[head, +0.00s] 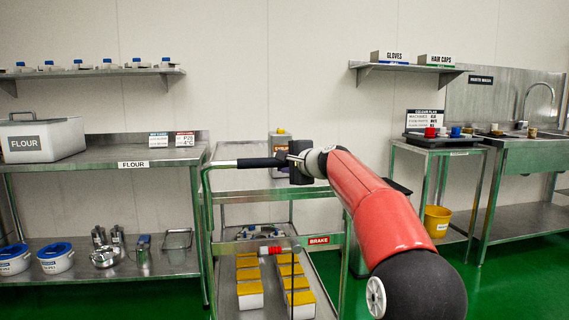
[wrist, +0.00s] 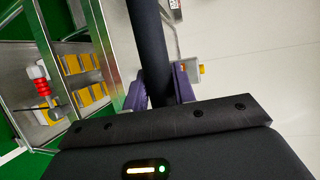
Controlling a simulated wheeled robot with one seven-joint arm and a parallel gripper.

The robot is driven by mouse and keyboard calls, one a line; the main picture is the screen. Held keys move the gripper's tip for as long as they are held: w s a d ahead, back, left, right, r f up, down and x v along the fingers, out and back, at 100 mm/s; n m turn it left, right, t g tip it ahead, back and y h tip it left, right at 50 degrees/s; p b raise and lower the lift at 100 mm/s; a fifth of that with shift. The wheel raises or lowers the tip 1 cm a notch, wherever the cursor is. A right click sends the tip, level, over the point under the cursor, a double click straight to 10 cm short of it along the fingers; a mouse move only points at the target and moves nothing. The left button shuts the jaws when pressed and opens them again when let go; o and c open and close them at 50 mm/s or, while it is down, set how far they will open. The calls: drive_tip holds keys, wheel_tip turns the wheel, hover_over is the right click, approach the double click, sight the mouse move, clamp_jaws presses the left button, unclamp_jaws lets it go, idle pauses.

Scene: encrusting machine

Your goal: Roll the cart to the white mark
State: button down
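My gripper (head: 286,161) is at the right part of this handle. In the wrist view the black handle bar (wrist: 149,40) passes between the two purple fingers of my gripper (wrist: 160,84), which lie close against both sides of it. The red lever (wrist: 41,88) also shows there. I see no white mark on the floor in either view.
Yellow-topped boxes (head: 250,287) sit on the cart's lower shelf. A steel table (head: 95,158) with a flour bin (head: 41,138) is close on the left. A small table (head: 440,150), a yellow bucket (head: 437,220) and a sink bench (head: 530,155) are on the right. Green floor shows between.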

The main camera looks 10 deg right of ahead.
drive_tip(key=c, duration=1.1)
unclamp_jaws()
drive_tip(key=shift+c, duration=0.2)
drive_tip(key=b+v, duration=0.2)
drive_tip(key=v, duration=0.5)
drive_tip(key=shift+s+d, duration=0.15)
drive_tip(key=shift+s, duration=0.2)
drive_tip(key=s+a+f+n+g+h, duration=0.1)
drive_tip(key=s+a+f+n+g, duration=0.25)
drive_tip(key=s+f, duration=0.45)
drive_tip(key=s+a+f+n+g+h, duration=0.1)
drive_tip(key=s+a+f+n+g, duration=0.2)
drive_tip(key=s, duration=0.8)
drive_tip(key=s+d+f+n+g+h, duration=0.1)
drive_tip(key=s+f+n, duration=0.3)
drive_tip(key=s+f, duration=0.5)
drive_tip(key=s+d+f+n+g+h, duration=0.1)
drive_tip(key=s+d+f+n+h, duration=0.1)
drive_tip(key=s+f, duration=0.7)
drive_tip(key=s+n+h, duration=0.1)
drive_tip(key=s+n, duration=0.1)
drive_tip(key=s, duration=0.3)
drive_tip(key=shift+s+d+f+g, duration=0.25)
drive_tip(key=shift+s+d+g, duration=0.1)
drive_tip(key=shift+d, duration=0.05)
